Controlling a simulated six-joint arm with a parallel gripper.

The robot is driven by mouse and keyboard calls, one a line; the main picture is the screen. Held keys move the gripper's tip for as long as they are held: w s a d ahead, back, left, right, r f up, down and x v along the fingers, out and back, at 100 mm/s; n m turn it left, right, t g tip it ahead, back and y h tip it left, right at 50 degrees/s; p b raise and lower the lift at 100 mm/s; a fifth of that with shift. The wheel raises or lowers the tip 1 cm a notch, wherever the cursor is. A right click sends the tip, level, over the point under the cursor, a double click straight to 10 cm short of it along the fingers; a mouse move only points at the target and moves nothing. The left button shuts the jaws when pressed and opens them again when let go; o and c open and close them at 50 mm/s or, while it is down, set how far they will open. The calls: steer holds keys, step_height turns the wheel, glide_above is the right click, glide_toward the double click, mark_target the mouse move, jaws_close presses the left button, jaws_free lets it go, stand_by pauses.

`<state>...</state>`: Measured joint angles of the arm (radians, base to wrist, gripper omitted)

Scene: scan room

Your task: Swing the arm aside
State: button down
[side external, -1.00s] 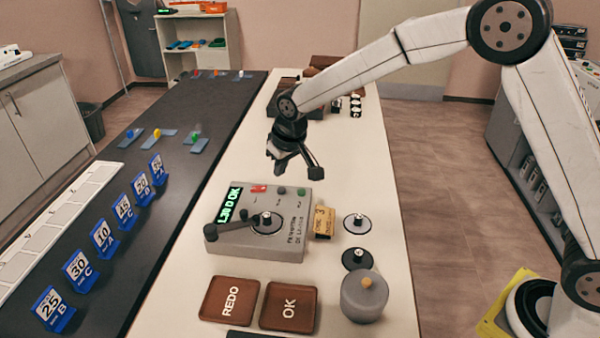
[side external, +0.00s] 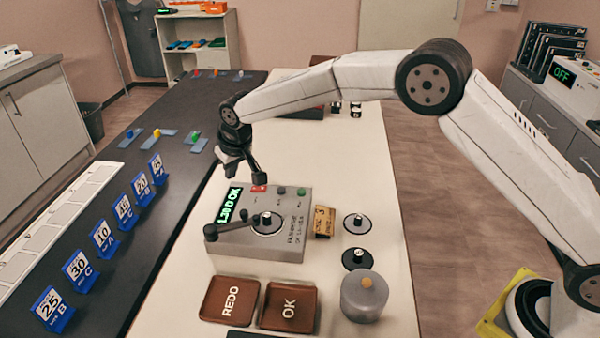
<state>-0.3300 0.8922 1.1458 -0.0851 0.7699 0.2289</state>
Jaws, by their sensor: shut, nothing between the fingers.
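My gripper (side external: 246,172) is shut and empty. It hangs in the air above the back left part of the grey instrument box (side external: 285,240), near the box's green display (side external: 230,205). I cannot tell exactly how high it is above the box. The display appears to read "1.30 D OK". The box has a dark lever (side external: 228,226), a round dial (side external: 267,222) and small red and green buttons on top. My arm reaches in from the right, across the cream table (side external: 345,180).
Brown trays marked REDO (side external: 231,301) and OK (side external: 289,306) lie in front of the box. Two dark-and-light discs (side external: 357,223), a grey lidded pot (side external: 364,296) and a tan tag numbered 3 (side external: 323,222) are to its right. Blue number stands line the dark bench (side external: 165,215).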

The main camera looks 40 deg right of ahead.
mark_target(241, 217)
steer(key=shift+f, duration=0.2)
steer(key=shift+x, duration=4.85)
steer(key=shift+s+d, duration=0.15)
steer(key=shift+s, duration=0.85)
steer(key=shift+s+d, duration=0.15)
steer(key=shift+s, duration=0.8)
steer(key=shift+s+a+m+h, duration=0.1)
steer(key=shift+s+m+h, duration=0.2)
steer(key=shift+s+m, duration=0.4)
steer(key=shift+s+a+m+h, duration=0.25)
steer(key=shift+s+m, duration=0.2)
steer(key=shift+m, duration=0.4)
steer(key=shift+s+a+m+h, duration=0.2)
steer(key=shift+s+m, duration=0.25)
steer(key=shift+m, duration=0.4)
steer(key=s+m, duration=0.1)
steer(key=m, duration=0.1)
steer(key=s+a+m+h, duration=0.1)
steer(key=shift+a+m+g, duration=0.25)
steer(key=shift+m+g, duration=0.05)
steer(key=shift+m, duration=0.1)
steer(key=shift+s+a, duration=0.3)
steer(key=shift+a, duration=0.05)
